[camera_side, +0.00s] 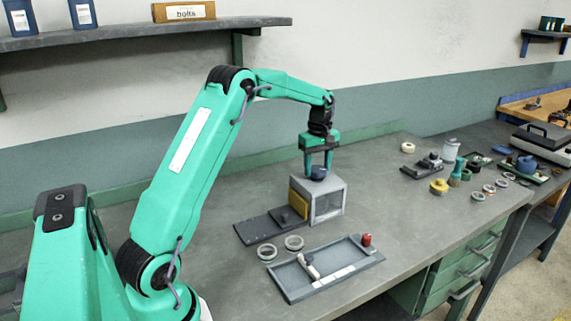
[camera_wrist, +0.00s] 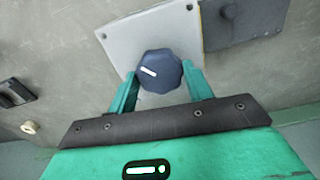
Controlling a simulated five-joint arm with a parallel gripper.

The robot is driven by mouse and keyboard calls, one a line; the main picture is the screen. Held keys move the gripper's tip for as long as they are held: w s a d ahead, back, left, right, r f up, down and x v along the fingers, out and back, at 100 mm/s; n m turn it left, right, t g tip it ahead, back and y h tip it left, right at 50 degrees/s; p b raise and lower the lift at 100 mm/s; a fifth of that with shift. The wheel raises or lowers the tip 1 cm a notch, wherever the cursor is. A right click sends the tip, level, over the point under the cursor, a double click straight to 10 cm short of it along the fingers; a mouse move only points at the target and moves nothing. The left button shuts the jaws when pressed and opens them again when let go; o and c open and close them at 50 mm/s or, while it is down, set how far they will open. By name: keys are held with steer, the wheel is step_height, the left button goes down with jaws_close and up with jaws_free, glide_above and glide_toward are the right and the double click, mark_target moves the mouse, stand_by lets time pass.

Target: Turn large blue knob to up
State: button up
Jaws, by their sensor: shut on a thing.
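The large blue knob (camera_side: 319,173) sits on top of a grey box (camera_side: 329,203) on the bench. In the wrist view the knob (camera_wrist: 160,72) is dark blue and many-sided, with a white mark on its upper left part, pointing toward the upper left. My gripper (camera_side: 318,170) comes straight down from above and is shut on the knob. In the wrist view its green fingers (camera_wrist: 160,88) stand on the knob's left and right sides. The far side of the knob is partly hidden by the fingers in the side view.
A yellow part (camera_side: 298,203) is at the box's left side, by a dark plate (camera_side: 262,226). Two metal rings (camera_side: 293,243) and a grey tray (camera_side: 325,272) with a red-topped piece (camera_side: 367,240) lie in front. Several small parts and a yellow knob (camera_side: 438,187) stand at right.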

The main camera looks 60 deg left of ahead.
steer(key=n, duration=0.5)
steer(key=shift+r+n, duration=0.15)
steer(key=shift+n, duration=0.15)
steer(key=n, duration=1)
steer(key=shift+n, duration=0.4)
steer(key=n, duration=0.4)
steer(key=shift+n, duration=0.4)
steer(key=o, duration=1)
